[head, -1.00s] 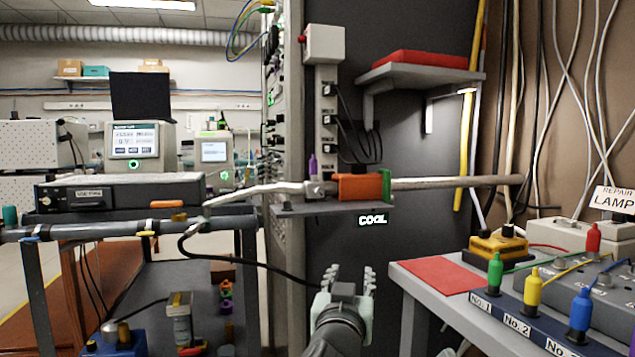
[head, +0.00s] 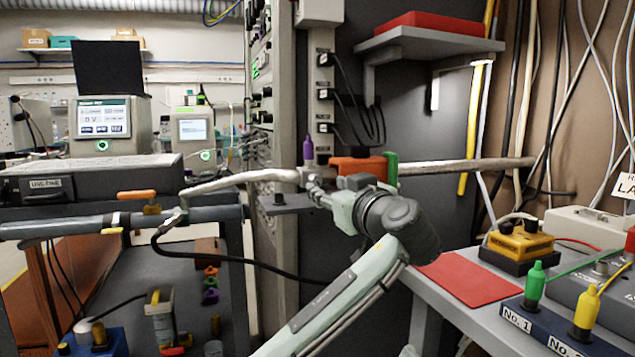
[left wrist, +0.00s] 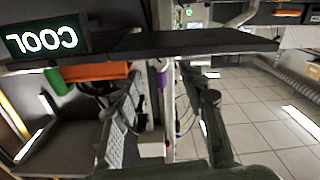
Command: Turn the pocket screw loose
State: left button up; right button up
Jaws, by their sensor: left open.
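A purple upright screw or knob (head: 308,150) stands on the metal fitting (head: 312,178) where the pale bent tube meets the orange block (head: 350,165). I cannot tell for sure that it is the pocket screw. The purple piece also shows in the left wrist view (left wrist: 162,80), between the two dark fingers. My left gripper (head: 318,194) is open, beside the fitting and just below the purple piece, with its fingers towards it. Its body hides part of the orange block and shelf. I cannot tell whether the fingertips touch the fitting. My right gripper is not in view.
A green piece (head: 391,170) adjoins the orange block. A small dark shelf (head: 287,204) lies under the fitting, with a COOL sign (left wrist: 45,40) near it. A tall rack stands behind. The bench at right holds a red mat (head: 468,278) and coloured plugs (head: 534,285).

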aim_at(317, 182)
pick_arm(q)
jog(key=shift+x, duration=2.7)
grip_shut()
